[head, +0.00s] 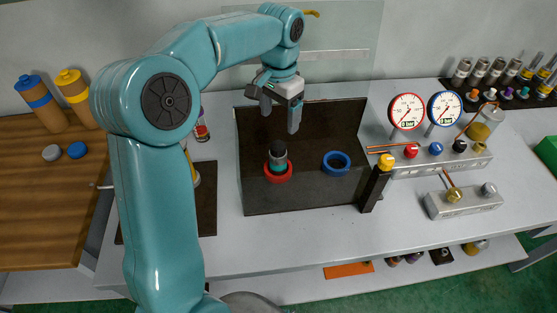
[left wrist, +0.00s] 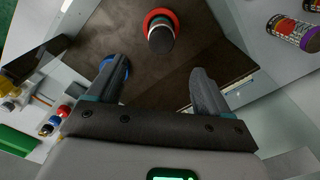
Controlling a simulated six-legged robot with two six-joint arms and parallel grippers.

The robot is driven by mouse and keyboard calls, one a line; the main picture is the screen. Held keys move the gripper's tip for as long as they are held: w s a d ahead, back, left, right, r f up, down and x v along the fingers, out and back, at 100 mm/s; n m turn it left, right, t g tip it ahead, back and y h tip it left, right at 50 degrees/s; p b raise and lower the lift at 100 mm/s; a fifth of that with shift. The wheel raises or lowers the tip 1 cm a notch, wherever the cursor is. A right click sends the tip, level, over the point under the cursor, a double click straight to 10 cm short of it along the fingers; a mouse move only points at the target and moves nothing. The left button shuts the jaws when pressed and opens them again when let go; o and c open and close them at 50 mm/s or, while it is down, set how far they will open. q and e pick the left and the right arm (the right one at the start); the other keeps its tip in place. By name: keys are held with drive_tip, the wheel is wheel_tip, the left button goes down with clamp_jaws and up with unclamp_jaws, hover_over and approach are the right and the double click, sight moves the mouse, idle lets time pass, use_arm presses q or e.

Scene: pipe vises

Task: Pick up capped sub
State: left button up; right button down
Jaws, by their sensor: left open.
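The capped sub (head: 278,152) is a short dark-topped cylinder with a grey-green body. It stands upright in a red ring (head: 277,177) on the dark mat. It also shows in the left wrist view (left wrist: 161,40), at the top, inside the red ring (left wrist: 150,16). My left gripper (head: 280,114) is open and empty. It hangs above and behind the sub, apart from it. In the left wrist view, the fingers of my left gripper (left wrist: 154,82) are spread, with only mat between them. My right gripper is not in view.
An empty blue ring (head: 336,170) sits right of the sub. A black post with a yellow top (head: 375,188) stands at the mat's right edge. A gauge manifold (head: 430,158) is farther right. A wooden board (head: 40,190) with capped cylinders lies left.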

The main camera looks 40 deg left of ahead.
sight(278, 145)
use_arm(q)
wheel_tip(278, 145, down, 6)
drive_tip(key=shift+s+d+f, duration=0.1)
drive_tip(key=f, duration=0.5)
drive_tip(key=shift+a+f+p, duration=0.2)
drive_tip(key=shift+f+p, duration=0.15)
drive_tip(key=shift+r, duration=0.1)
clamp_jaws()
